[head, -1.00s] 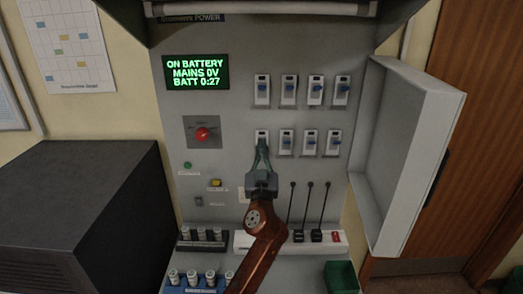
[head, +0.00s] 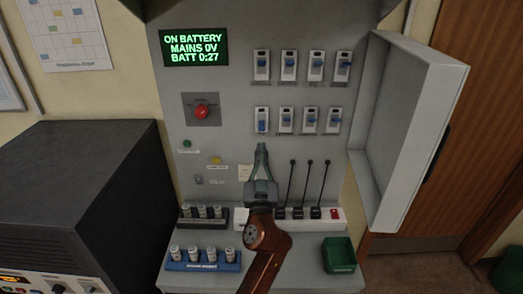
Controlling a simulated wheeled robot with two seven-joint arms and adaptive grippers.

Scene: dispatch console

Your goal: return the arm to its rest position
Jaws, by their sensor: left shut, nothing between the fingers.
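My left gripper (head: 261,160) is in the head view, shut and empty, fingers pointing up in front of the grey panel (head: 222,140). It is below the lower row of switches, under the leftmost lower switch (head: 262,120), and apart from it. My brown left arm (head: 265,240) comes up from the bottom of the picture. It hides part of the white power strip. The leftmost lower switch has its blue lever low; the other switches have blue levers too. My right gripper is not in view.
A green-lit display (head: 194,46) reads ON BATTERY, MAINS 0V. A red knob (head: 202,112) sits below it. Black plugs with upright cords stand in the power strip (head: 334,218). A blue fuse rack (head: 204,263), a green bin (head: 339,254) and an open cabinet door (head: 408,130) are nearby.

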